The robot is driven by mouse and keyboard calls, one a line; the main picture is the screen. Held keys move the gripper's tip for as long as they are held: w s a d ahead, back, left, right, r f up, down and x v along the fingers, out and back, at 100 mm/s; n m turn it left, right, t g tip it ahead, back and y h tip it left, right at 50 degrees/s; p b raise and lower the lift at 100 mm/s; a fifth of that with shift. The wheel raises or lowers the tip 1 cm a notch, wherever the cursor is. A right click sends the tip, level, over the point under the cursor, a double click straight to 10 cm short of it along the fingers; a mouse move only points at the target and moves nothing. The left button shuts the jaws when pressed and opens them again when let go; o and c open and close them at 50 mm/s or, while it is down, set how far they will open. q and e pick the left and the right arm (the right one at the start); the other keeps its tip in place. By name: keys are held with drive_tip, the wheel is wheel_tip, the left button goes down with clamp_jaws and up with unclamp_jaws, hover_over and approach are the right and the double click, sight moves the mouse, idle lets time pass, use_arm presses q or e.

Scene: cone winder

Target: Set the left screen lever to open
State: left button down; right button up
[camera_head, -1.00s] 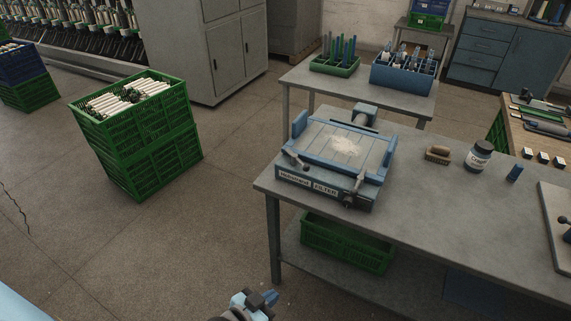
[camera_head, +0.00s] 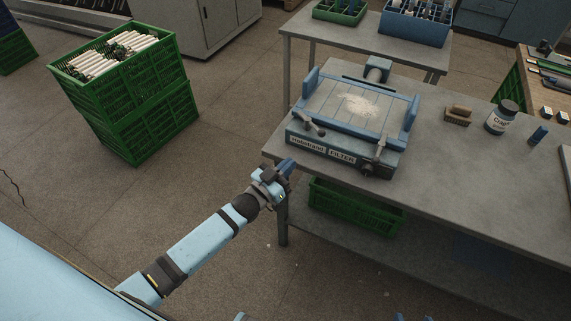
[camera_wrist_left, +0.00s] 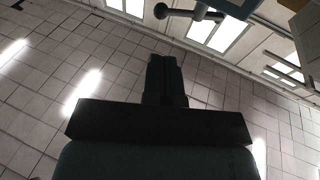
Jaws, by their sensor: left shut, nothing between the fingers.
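The blue filter unit (camera_head: 320,155) stands on the grey table with a pale heap of dust on its screen (camera_head: 360,105). The left screen lever (camera_head: 311,123) is on its front left corner, its arm slanting from upper left to lower right. A second lever (camera_head: 380,148) is at the front right corner. My left gripper (camera_head: 287,166) is shut and empty, in front of and below the left lever, apart from it. In the left wrist view the shut fingers (camera_wrist_left: 165,78) point up toward a dark ball-ended lever (camera_wrist_left: 185,13). My right gripper is not in view.
The table's front left corner (camera_head: 272,150) is close to my left gripper. A green crate (camera_head: 355,208) sits under the table. Stacked green crates (camera_head: 150,110) stand at left.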

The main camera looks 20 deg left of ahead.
sight(319, 136)
use_arm(q)
drive_tip(key=x, duration=0.9)
drive_tip(key=shift+w, duration=0.3)
drive_tip(key=shift+w+d+r, duration=0.1)
drive_tip(key=shift+w+d, duration=0.1)
drive_tip(key=shift+w, duration=0.25)
drive_tip(key=shift+w+d, duration=0.7)
drive_tip(key=shift+d, duration=0.2)
drive_tip(key=shift+s+a, duration=0.1)
